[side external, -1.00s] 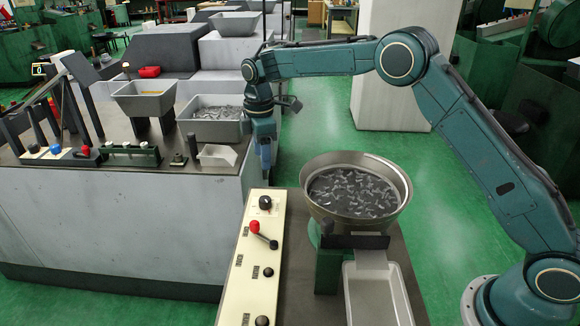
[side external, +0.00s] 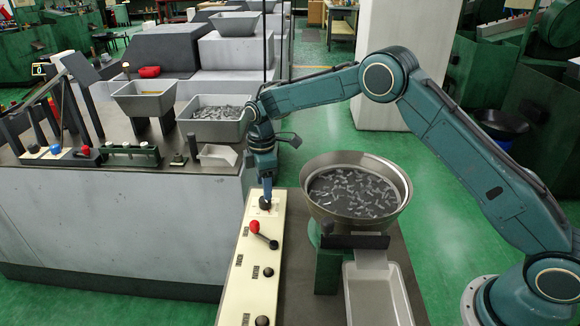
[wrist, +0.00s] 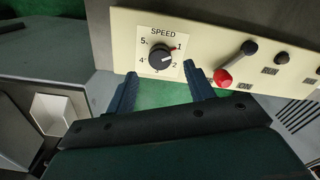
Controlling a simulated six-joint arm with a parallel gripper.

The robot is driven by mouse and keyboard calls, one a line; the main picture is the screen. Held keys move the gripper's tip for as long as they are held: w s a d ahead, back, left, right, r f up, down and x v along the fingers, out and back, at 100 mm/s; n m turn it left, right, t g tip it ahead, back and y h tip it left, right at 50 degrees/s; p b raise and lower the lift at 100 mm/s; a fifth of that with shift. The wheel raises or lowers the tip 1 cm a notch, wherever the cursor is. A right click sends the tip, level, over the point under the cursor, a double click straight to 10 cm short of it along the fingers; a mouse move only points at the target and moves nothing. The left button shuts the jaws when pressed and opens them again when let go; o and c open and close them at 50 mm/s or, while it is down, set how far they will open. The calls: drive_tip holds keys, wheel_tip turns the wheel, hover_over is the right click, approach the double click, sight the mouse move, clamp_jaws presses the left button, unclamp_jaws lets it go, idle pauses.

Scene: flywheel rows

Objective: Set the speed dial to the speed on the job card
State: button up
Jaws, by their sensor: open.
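The speed dial (wrist: 159,57) is a black knob on a cream control panel, with SPEED above it and the numbers 1 to 5 around it. A red mark shows at its right edge by the 1, and a pale line on the knob points right, roughly between 1 and 2. In the side view the dial (side external: 265,204) is at the panel's far end. My gripper (side external: 266,196) points down just over it. In the wrist view my gripper (wrist: 160,69) is open, its blue fingers either side of the dial's near edge. I cannot make out a job card.
A red-knobbed lever (side external: 255,227) stands close to the dial on the panel (side external: 243,275), with black knobs beyond. A steel bowl (side external: 401,205) of small metal parts is to the right. A grey bench with bins is to the left.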

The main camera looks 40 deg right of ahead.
sight(265, 203)
drive_tip(key=shift+f, duration=2.3)
drive_tip(key=c, duration=1)
